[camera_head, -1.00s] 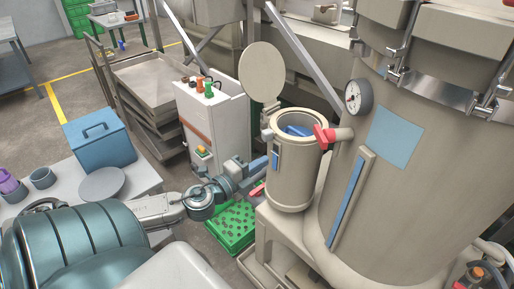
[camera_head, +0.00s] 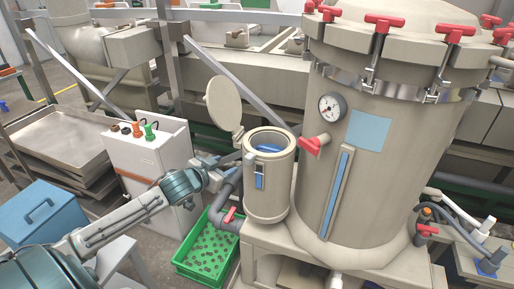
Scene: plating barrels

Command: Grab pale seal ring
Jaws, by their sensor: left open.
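A small beige pot (camera_head: 268,190) stands upright beside the large tank, its round lid (camera_head: 224,103) swung open at the left. A pale rim (camera_head: 270,136) circles the pot's mouth; I cannot tell whether the seal ring is a separate piece there. Something blue shows inside the mouth. My left gripper (camera_head: 238,158) is open, just left of the pot's upper wall and below the lid. Its fingertips are small and partly lost against the pot, so I cannot tell whether they touch it. My right gripper is not in view.
The large beige tank (camera_head: 363,170) with a gauge and red clamps stands close right of the pot. A green crate (camera_head: 206,262) with small parts is below. A white cabinet (camera_head: 150,158) and a blue box (camera_head: 42,217) stand to the left. A red-handled valve (camera_head: 315,146) juts out beside the pot.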

